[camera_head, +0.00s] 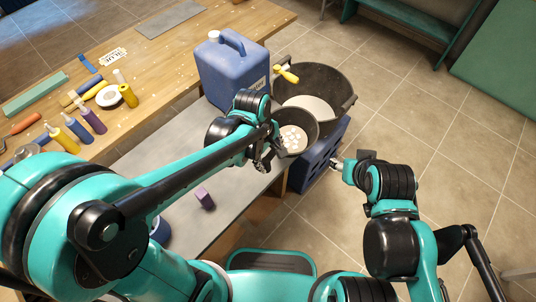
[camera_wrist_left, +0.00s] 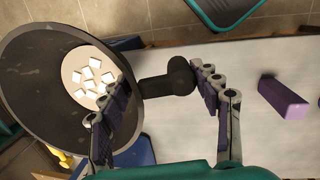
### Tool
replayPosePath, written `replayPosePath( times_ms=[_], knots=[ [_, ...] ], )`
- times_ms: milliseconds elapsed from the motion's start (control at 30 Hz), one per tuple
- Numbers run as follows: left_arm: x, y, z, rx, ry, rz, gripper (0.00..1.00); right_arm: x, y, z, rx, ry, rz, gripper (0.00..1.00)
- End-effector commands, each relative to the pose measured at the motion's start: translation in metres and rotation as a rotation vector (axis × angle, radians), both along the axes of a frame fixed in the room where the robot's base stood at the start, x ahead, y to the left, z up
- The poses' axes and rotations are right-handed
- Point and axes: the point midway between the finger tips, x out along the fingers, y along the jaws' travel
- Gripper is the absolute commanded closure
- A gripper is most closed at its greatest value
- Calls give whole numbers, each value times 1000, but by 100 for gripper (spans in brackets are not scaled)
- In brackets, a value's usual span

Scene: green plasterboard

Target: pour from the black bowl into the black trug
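The black bowl (camera_head: 299,128) holds several white cubes on a pale round bottom. It also shows at the left of the left wrist view (camera_wrist_left: 42,112), with a short dark handle (camera_wrist_left: 165,85) pointing right. My left gripper (camera_head: 266,153) is beside the bowl. In the left wrist view its fingers (camera_wrist_left: 162,88) stand wide apart, with the handle between them and the left finger overlapping the bowl's wall. The black trug (camera_head: 330,80) is just behind the bowl, with pale material in its bottom. My right gripper (camera_head: 339,164) is apart from the bowl, at its lower right; its fingers are too small to read.
A blue jerrycan (camera_head: 232,75) stands left of the trug. A yellow-handled tool (camera_head: 286,74) is at the trug's rim. A blue crate (camera_head: 318,160) is below the bowl. A purple block (camera_head: 204,197) lies on the grey board (camera_head: 150,145). Bottles crowd the bench's left.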

Motion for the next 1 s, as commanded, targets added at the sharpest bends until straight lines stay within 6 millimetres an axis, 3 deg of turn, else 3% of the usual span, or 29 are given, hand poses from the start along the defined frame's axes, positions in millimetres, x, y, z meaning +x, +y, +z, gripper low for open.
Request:
replayPosePath(
  times_ms=[33, 200, 567, 667, 933, 1000],
  knots=[
    [0, 0, 0, -1, -1, 0, 48, 0, 0, 0, 0, 0, 0, 51],
    [0, 0, 0, -1, -1, 0, 91, 0, 0, 0, 0, 0, 0, 51],
    [5, 7, -1, 5, -1, -39, 92, 0, 0, -1, 0, 0, 0, 51],
    [16, 23, -4, 18, 0, -143, 92, 0, 0, -4, 0, 0, 0, 51],
    [50, 99, -16, 32, 7, -619, 92, 0, 0, -15, 0, 0, 0, 51],
    [56, 117, -18, 24, 8, -728, 92, 0, 0, -17, 0, 0, 0, 66]
  ],
)
